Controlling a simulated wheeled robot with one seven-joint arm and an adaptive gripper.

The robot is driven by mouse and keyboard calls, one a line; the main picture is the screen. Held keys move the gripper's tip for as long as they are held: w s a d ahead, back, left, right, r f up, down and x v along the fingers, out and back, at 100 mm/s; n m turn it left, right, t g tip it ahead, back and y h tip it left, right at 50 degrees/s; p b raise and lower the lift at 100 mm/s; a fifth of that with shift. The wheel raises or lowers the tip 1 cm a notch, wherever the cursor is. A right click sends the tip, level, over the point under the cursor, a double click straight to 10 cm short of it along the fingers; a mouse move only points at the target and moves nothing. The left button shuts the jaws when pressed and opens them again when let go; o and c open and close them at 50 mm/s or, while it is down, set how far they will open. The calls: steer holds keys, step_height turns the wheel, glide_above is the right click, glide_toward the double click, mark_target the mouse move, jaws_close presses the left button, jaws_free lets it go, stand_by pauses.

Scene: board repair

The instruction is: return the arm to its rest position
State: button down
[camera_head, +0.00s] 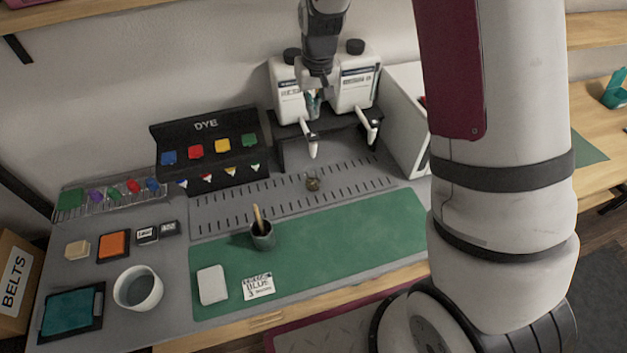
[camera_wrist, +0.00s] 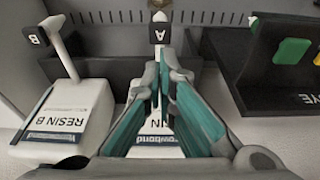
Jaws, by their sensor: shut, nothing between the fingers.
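My gripper (camera_head: 313,104) is at the back of the workbench, between the two white resin pump bottles. In the wrist view its teal-lined fingers (camera_wrist: 163,62) are shut, with nothing between them. They overlap the resin A bottle (camera_wrist: 158,127) and point toward its pump head, marked A (camera_wrist: 159,32). I cannot tell whether they touch it. The resin B bottle (camera_wrist: 62,118) stands to the left in the wrist view. Part of my arm fills the right of the head view and hides the bench behind it.
A dye rack (camera_head: 206,126) stands left of the bottles. A small brown item (camera_head: 313,184) lies on the slotted grey strip. The green mat (camera_head: 345,240) holds a dark cup with a stick (camera_head: 263,236), a white block (camera_head: 212,285) and a label card (camera_head: 258,286). A white cup (camera_head: 138,289) stands left.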

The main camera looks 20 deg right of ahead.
stand_by(0.4)
steer(key=s+r+t, duration=0.2)
steer(key=s+r, duration=1.7)
steer(key=r, duration=0.2)
steer(key=s+t+b, duration=0.1)
steer(key=s, duration=0.9)
steer(key=shift+s+r, duration=0.25)
steer(key=shift+r, duration=0.05)
